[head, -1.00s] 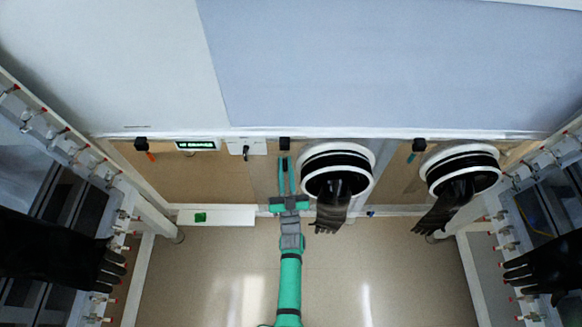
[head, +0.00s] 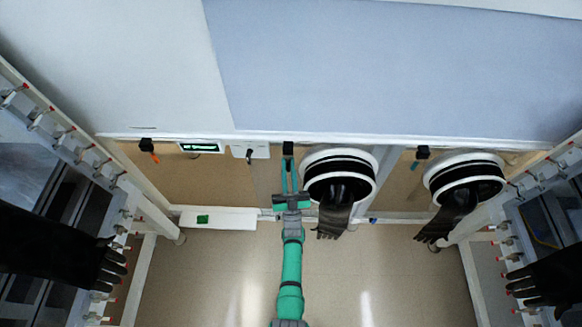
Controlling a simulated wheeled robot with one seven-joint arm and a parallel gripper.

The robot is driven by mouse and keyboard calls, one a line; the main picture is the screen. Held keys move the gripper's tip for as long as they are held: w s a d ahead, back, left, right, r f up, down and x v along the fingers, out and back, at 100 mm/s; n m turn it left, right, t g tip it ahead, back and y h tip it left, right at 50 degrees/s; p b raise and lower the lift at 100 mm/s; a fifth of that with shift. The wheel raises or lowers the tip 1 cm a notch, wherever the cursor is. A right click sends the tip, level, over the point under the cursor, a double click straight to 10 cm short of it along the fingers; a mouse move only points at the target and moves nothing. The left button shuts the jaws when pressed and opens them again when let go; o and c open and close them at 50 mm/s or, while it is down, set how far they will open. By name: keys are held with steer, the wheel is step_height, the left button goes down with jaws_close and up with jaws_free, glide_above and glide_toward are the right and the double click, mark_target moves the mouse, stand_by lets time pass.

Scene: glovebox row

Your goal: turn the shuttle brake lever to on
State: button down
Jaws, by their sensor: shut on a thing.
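My gripper (head: 288,167) has two teal fingers pointing up the picture in the head view, at the front panel left of the nearer glove port. The fingertips meet a small black lever mount (head: 288,148) at the top edge of the panel. The gripper is shut on the lever there. The lever's handle is hidden by the fingers, so its angle cannot be read, and no label is legible.
A lever with an orange handle (head: 147,148) is at left, and one with a teal handle (head: 421,154) at right. A green display (head: 199,147) and a key switch box (head: 250,152) sit left of the gripper. A glove port (head: 340,153) with hanging black glove is close right.

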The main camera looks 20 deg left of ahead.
steer(key=shift+f, duration=0.1)
steer(key=c, duration=1.7)
jaws_free()
steer(key=shift+c, duration=0.2)
steer(key=v, duration=1)
steer(key=shift+s+f, duration=0.25)
steer(key=shift+d, duration=0.1)
steer(key=shift+c, duration=0.6)
